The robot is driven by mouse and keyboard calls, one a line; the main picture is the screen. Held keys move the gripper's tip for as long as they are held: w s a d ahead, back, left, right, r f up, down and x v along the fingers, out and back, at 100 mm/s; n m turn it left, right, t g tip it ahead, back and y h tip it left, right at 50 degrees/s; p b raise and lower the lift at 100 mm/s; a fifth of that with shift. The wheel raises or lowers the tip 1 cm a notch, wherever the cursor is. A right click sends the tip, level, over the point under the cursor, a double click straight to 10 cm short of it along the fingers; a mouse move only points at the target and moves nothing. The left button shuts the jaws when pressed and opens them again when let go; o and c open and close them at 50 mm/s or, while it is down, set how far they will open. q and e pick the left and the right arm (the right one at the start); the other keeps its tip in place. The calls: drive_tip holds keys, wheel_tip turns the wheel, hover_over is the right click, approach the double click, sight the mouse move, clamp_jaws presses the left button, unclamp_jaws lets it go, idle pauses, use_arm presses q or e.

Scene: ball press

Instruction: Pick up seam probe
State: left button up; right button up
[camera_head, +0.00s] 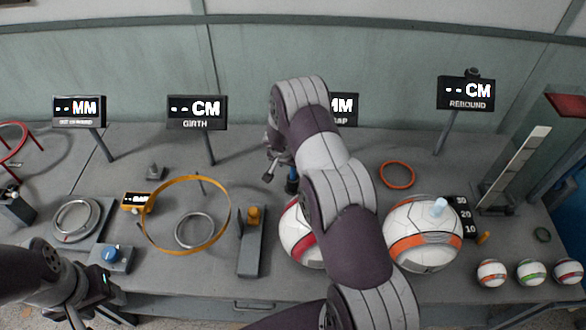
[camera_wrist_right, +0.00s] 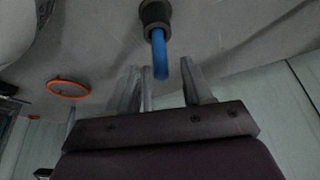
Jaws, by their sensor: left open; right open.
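The seam probe appears to be the blue rod (camera_wrist_right: 160,55) with a dark collar (camera_wrist_right: 155,14) in the right wrist view. It also shows as a small blue piece (camera_head: 292,182) beside my right arm in the head view. My right gripper (camera_wrist_right: 165,75) is open, its fingers on either side of the blue rod's end; I cannot tell whether they touch it. In the head view my right arm covers most of that spot and part of a display ending in "AP" (camera_head: 344,109). My left gripper (camera_head: 95,312) is open and empty at the bottom left, partly cut off by the frame.
A red-striped ball (camera_head: 300,236) is partly behind my right arm. An orange-striped ball (camera_head: 424,243) stands right of it, with several small balls (camera_head: 531,272) farther right. A yellow hoop (camera_head: 229,212), an orange ring (camera_head: 397,174) and a GIRTH display (camera_head: 197,112) stand around.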

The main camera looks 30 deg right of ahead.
drive_tip(key=shift+w+d+f+p, duration=0.3)
drive_tip(key=shift+d+f, duration=0.1)
drive_tip(key=shift+f, duration=0.2)
drive_tip(key=shift+w+d+f+p, duration=0.3)
drive_tip(key=shift+d+f, duration=0.05)
drive_tip(key=shift+f, duration=0.2)
drive_tip(key=shift+p+x, duration=0.6)
drive_tip(key=shift+x, duration=0.6)
drive_tip(key=shift+f, duration=0.6)
drive_tip(key=shift+w+d+f, duration=0.1)
drive_tip(key=shift+f, duration=0.05)
drive_tip(key=c, duration=0.9)
use_arm(q)
drive_tip(key=r, duration=0.2)
drive_tip(key=shift+w+d+r, duration=0.2)
drive_tip(key=shift+d+r, duration=0.1)
drive_tip(key=shift+r, duration=0.05)
use_arm(e)
clamp_jaws()
